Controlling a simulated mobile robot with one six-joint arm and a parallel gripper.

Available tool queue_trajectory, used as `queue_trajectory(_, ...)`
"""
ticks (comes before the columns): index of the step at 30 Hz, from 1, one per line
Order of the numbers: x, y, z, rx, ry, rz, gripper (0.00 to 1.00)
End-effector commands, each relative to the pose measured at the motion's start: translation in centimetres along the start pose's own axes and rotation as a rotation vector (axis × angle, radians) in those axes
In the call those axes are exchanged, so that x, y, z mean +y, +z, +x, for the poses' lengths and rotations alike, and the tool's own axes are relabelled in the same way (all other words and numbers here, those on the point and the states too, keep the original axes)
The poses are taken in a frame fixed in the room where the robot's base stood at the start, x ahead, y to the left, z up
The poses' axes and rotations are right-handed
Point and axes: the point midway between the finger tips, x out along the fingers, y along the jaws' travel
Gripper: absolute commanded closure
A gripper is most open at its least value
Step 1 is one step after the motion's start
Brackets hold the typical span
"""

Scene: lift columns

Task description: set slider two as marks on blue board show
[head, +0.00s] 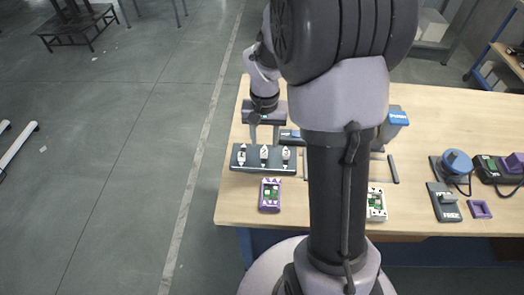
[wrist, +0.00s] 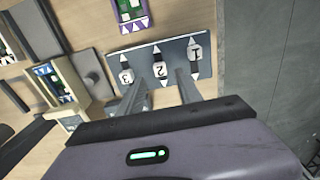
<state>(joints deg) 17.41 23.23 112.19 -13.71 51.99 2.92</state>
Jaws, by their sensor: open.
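The dark slider panel (head: 251,166) lies at the left of the wooden table and also shows in the wrist view (wrist: 147,57). It carries three sliders with white number caps. Slider two (wrist: 160,69) is the middle one, between slider three (wrist: 126,76) at left and slider one (wrist: 195,51) at right; white triangles mark its track ends. My gripper (wrist: 160,79) is open, its fingertips on either side of slider two, seemingly above the panel. In the head view, my gripper (head: 265,131) is just behind the panel. I cannot clearly identify the blue board or its marks.
A purple-framed green board (head: 270,195) lies in front of the panel. A white-framed one (head: 377,204) lies farther right, partly behind my arm. A blue round device (head: 457,162) stands at the table's right. My arm hides the table's middle.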

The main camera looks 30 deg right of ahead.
Motion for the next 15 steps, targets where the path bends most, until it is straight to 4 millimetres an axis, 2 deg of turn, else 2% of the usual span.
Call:
queue_trajectory(1,0.0,0.1,1.7,-0.003,0.001,0.000,0.58)
queue_trajectory(6,0.0,0.0,4.2,-0.001,0.000,0.000,0.58)
queue_trajectory(15,0.0,0.0,4.7,0.001,0.000,0.000,0.58)
